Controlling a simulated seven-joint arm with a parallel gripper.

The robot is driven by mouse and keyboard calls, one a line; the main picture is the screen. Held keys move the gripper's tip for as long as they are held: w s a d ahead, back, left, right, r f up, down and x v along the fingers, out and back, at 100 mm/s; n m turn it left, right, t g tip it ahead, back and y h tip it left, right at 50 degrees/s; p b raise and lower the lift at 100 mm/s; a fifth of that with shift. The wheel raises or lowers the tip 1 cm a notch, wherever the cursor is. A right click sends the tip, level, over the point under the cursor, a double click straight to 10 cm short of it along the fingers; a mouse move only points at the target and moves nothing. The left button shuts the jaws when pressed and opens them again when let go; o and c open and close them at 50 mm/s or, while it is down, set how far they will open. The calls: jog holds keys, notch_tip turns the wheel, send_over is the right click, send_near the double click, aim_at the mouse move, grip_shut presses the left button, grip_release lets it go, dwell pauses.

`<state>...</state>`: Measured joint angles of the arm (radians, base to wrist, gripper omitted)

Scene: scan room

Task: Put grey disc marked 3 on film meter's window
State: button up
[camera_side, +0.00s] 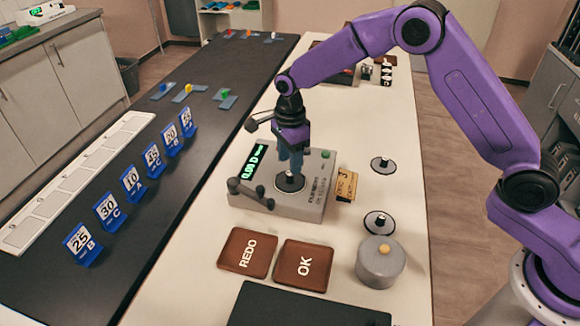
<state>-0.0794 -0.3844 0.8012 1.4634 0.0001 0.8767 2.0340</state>
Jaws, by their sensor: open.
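The film meter (316,206) is a grey box on the white bench, with a green lit display (254,161) reading about 0.00 D and a dark lever at its front left. A dark grey round disc (289,186) with a paler rim lies on the meter's top, over the window area. My gripper (290,171) is directly above this disc, fingers pointing down around its knob area. It is open; the fingers hide the knob, and I cannot tell whether they touch it. No number is readable on the disc. A tan tag (347,185) marked 3 is against the meter's right side.
Two knobbed discs (384,165) (380,223) and a grey round pot (380,265) stand to the right. Brown REDO (247,252) and OK (303,265) pads lie in front. Blue numbered stands (82,244) line the black bench at left. A dark panel (305,307) lies at the front.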

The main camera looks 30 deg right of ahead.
notch_tip(320, 180, up, 8)
jog(key=shift+r, duration=0.25)
jog(key=s+d+r+n, duration=0.2)
jog(key=s+n, duration=0.5)
jog(key=s, duration=0.2)
jog(key=s+d+r+n, duration=0.2)
jog(key=s+r+n, duration=0.1)
jog(key=s+n, duration=0.55)
jog(key=s+d+f+n, duration=0.1)
jog(key=s+d+n, duration=0.5)
jog(key=s, duration=0.4)
jog(key=s+d+n, duration=0.6)
jog(key=s+n, duration=0.3)
jog(key=s, duration=0.1)
jog(key=shift+f, duration=0.4)
